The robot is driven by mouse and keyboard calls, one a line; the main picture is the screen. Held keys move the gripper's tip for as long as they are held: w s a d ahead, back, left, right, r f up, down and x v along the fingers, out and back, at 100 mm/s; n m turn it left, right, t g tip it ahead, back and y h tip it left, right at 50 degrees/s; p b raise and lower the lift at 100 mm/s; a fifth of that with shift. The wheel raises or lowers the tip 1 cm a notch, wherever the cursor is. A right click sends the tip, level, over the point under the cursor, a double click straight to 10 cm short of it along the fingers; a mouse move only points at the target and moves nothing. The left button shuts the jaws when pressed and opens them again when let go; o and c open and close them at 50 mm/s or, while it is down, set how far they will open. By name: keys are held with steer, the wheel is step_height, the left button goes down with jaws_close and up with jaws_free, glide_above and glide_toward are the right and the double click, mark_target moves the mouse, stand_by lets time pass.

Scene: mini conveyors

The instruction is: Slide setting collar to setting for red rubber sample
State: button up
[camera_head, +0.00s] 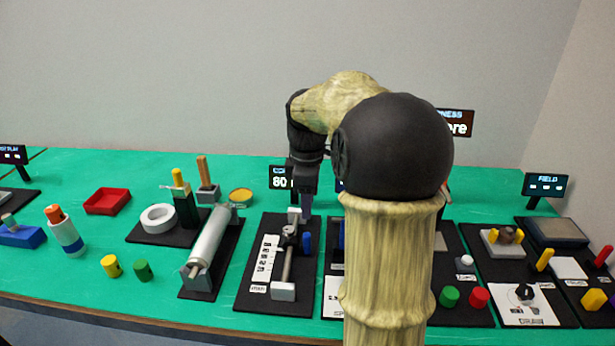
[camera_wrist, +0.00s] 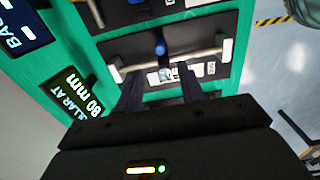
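The collar rig stands on a black board (camera_head: 246,297). A label strip (camera_head: 264,258) lies along the rod. My gripper (camera_head: 304,206) is above the rig's far end. In the wrist view its two dark fingers (camera_wrist: 159,92) are apart, on either side of the collar area, with nothing visibly held. The display (camera_wrist: 76,97) reads 80 mm.
A roller rig (camera_head: 209,240) stands to the left. My arm hides part of the boards right of the rig.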

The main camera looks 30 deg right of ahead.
step_height(320, 180, up, 5)
steer(key=shift+f+p, duration=0.1)
steer(key=shift+p, duration=0.25)
stand_by(0.4)
